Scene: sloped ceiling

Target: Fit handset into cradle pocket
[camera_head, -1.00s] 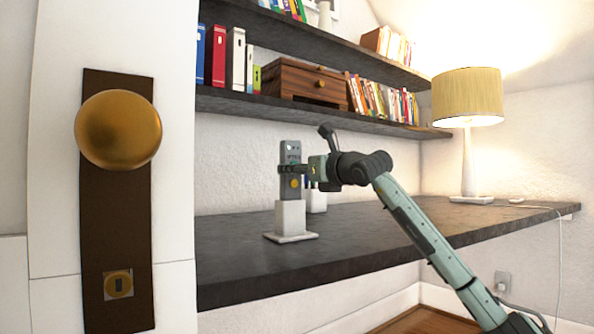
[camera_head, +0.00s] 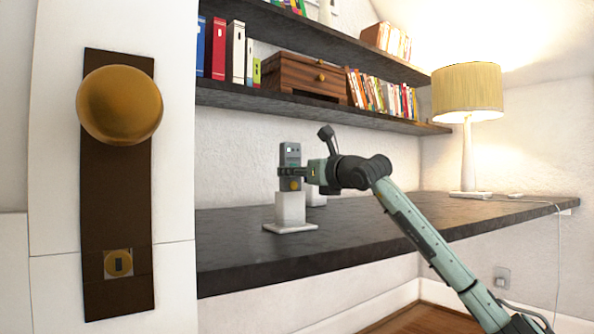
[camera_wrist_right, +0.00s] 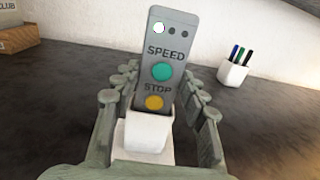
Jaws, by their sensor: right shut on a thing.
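The handset (camera_head: 290,158) is a grey upright slab. In the right wrist view the handset (camera_wrist_right: 163,55) shows SPEED and STOP labels, a green button and a yellow one. The white cradle (camera_head: 290,208) stands on a flat base on the dark desk. In the wrist view the handset's lower end goes behind the front wall of the cradle (camera_wrist_right: 148,133), slightly tilted; its bottom and depth are hidden. My right gripper (camera_head: 290,172) is shut on the handset just above the cradle, its fingers (camera_wrist_right: 158,95) on both sides. My left gripper is not in view.
A white pen cup (camera_wrist_right: 232,74) stands behind to the right. Shelves with books (camera_head: 380,93) and a wooden box (camera_head: 300,80) hang above the desk. A lamp (camera_head: 467,150) stands at the right. A door with a brass knob (camera_head: 120,105) fills the left foreground. The desk front (camera_head: 235,250) is clear.

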